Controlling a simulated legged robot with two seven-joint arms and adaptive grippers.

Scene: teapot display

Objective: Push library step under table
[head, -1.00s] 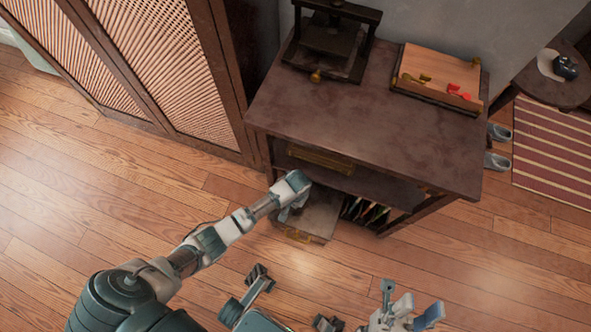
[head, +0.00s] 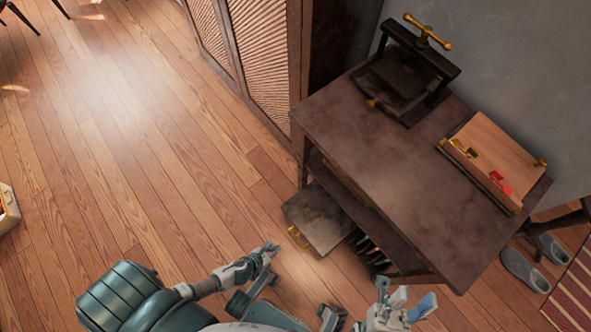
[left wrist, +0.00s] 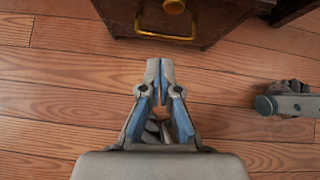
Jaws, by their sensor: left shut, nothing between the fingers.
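The library step (head: 318,218) is a low box with a dark, worn top and a brass handle at its front. It stands on the floor, partly under the dark table (head: 375,170), and its front end sticks out past the table's edge. In the left wrist view the step's front (left wrist: 190,28) is at the top, with its handle. My left gripper (head: 272,248) is shut and empty, in front of the step and apart from it; its fingertips (left wrist: 160,62) point at the step. My right gripper (head: 404,298) is at the bottom, fingers spread, holding nothing visible.
A dark press (head: 405,75) and a wooden board with brass fittings (head: 492,160) stand on the table. Books (head: 372,252) sit beside the step under the table. A cabinet (head: 255,60) is at the back. Grey slippers (head: 525,270) lie right.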

